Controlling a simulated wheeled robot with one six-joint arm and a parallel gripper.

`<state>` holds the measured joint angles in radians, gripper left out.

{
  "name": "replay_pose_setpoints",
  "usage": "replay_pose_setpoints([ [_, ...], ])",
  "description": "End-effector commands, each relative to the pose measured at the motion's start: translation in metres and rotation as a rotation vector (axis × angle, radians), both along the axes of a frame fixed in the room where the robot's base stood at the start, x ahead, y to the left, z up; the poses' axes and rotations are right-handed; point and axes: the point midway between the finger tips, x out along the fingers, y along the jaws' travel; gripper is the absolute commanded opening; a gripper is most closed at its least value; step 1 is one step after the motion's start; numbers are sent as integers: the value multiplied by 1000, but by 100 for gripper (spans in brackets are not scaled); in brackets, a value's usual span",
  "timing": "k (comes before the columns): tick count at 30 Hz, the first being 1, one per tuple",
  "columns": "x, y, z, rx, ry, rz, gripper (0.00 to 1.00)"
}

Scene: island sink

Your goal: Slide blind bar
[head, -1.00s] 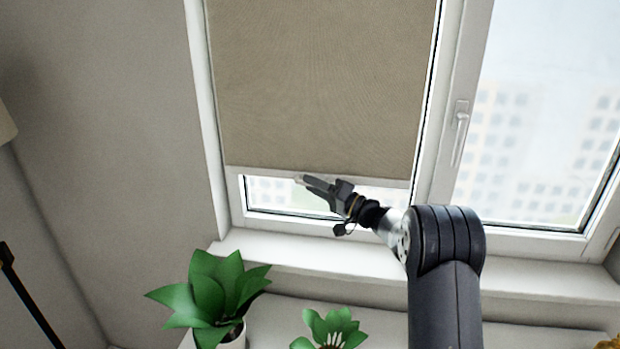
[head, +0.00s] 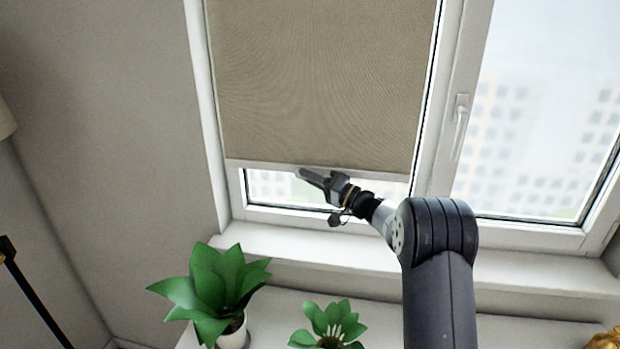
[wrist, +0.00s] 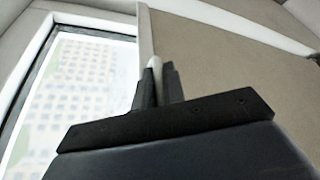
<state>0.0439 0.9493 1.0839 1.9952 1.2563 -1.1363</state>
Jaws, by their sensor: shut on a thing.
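The blind (head: 320,80) is a beige fabric sheet covering most of the left window pane. Its pale bar (head: 262,166) runs along the bottom edge, with a strip of bare glass below it. My gripper (head: 306,174) is at the middle of the bar, reaching in from the lower right. In the wrist view the two dark fingers (wrist: 158,82) are closed on either side of the pale bar (wrist: 143,40). The fabric (wrist: 215,65) lies to the right of the bar there, and the glass to the left. The fingers hide a small part of the bar.
The window handle (head: 460,125) is on the frame to the right. A white sill (head: 300,247) runs below the window. A large potted plant (head: 218,285) and a smaller plant (head: 328,325) stand on the surface below. The glass strip under the bar is clear.

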Motion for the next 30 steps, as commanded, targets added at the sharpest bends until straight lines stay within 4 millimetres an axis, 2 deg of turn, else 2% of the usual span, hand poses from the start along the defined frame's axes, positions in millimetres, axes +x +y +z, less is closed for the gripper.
replay_pose_setpoints([
  [11,0,0,2,0,-1,0,0],
  [17,0,0,26,-1,-7,0,0],
  [23,-1,0,81,-1,-12,-1,0],
  [30,-1,0,172,-1,-10,-2,0],
])
